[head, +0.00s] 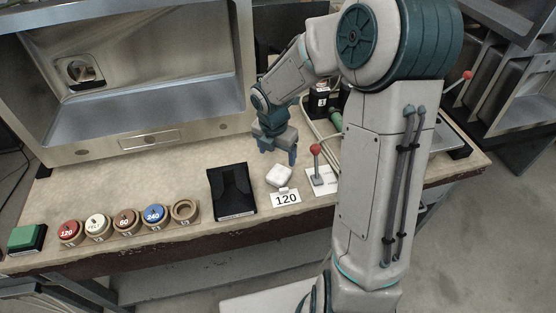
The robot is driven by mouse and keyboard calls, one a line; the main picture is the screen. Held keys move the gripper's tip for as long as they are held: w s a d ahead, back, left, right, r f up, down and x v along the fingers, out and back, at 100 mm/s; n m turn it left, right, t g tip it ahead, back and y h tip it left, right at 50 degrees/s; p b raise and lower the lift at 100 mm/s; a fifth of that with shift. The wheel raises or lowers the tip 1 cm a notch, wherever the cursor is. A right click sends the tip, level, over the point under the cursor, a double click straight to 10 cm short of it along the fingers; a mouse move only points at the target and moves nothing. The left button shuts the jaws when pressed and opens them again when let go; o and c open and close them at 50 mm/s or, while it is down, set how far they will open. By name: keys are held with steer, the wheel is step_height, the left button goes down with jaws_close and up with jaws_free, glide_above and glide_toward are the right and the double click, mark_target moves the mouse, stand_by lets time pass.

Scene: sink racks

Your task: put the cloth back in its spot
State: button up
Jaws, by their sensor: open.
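My gripper (279,158) points down just behind and above the bundle. Its jaws are open and I see nothing between them. A black tray-like holder (232,190) with a label on its front edge lies left of the bundle. I cannot tell from this view which place is the cloth's spot.
A row of coloured round pucks (126,221) and an empty ring holder (184,211) line the front edge. A green block (26,237) sits at the far left. A red-knobbed lever (317,165) stands right of the bundle. A steel sink unit (130,80) rises behind.

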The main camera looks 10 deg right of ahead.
steer(key=s+r+m+t, duration=0.1)
steer(key=s+r+m, duration=0.5)
steer(key=s+m, duration=0.4)
steer(key=s+r+m+y, duration=0.1)
steer(key=s+r+m, duration=0.6)
steer(key=m, duration=1)
steer(key=s, duration=0.3)
steer(key=shift+d+r+t, duration=0.3)
steer(key=shift+d+t, duration=0.1)
